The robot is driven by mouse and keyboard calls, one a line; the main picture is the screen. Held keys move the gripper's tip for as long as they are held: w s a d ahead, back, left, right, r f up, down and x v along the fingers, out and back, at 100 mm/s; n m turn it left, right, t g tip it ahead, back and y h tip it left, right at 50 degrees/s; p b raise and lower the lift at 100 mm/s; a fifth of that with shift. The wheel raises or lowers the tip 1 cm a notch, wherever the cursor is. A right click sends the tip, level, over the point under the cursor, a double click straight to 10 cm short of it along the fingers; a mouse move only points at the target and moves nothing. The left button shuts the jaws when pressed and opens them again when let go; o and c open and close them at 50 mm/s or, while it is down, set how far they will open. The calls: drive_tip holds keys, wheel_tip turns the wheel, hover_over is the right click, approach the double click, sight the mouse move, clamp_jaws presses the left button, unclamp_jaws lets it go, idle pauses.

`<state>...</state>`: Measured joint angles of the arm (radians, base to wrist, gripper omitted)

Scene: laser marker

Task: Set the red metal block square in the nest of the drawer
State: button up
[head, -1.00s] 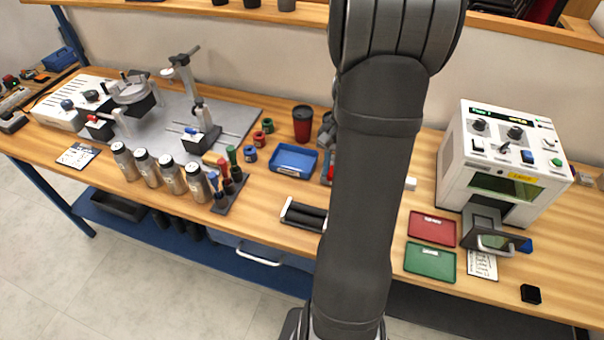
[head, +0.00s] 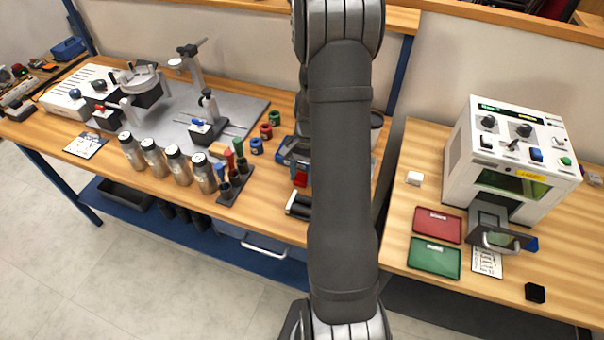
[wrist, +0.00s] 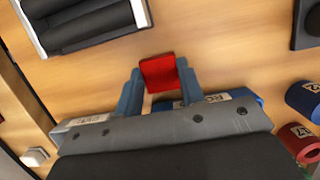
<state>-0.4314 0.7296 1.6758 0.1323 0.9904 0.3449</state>
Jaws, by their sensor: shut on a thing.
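The red metal block (wrist: 159,73) is between the two blue-grey fingers of my gripper (wrist: 158,82) in the wrist view, which is shut on it. In the head view the red block (head: 300,178) shows just left of my arm, over the left bench, with my gripper (head: 297,160) partly hidden by the arm. The laser marker (head: 512,160) stands on the right bench. Its drawer (head: 488,215) appears pulled out at the front, with a handled dark front panel (head: 502,239). The inside of the nest is too small to make out.
A blue tray (wrist: 250,92) lies close behind my gripper. A black roller rest (head: 299,206) is near the bench front. Several metal bottles (head: 178,165) stand left. Red (head: 437,225) and green (head: 433,258) trays lie left of the drawer. A gap separates the benches.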

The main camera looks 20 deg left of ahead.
drive_tip(key=shift+f, duration=0.2)
drive_tip(key=o, duration=1.1)
drive_tip(key=v, duration=1.1)
drive_tip(key=shift+r, duration=0.3)
drive_tip(key=shift+o, duration=0.9)
drive_tip(key=shift+w+r, duration=0.1)
drive_tip(key=shift+r, duration=0.2)
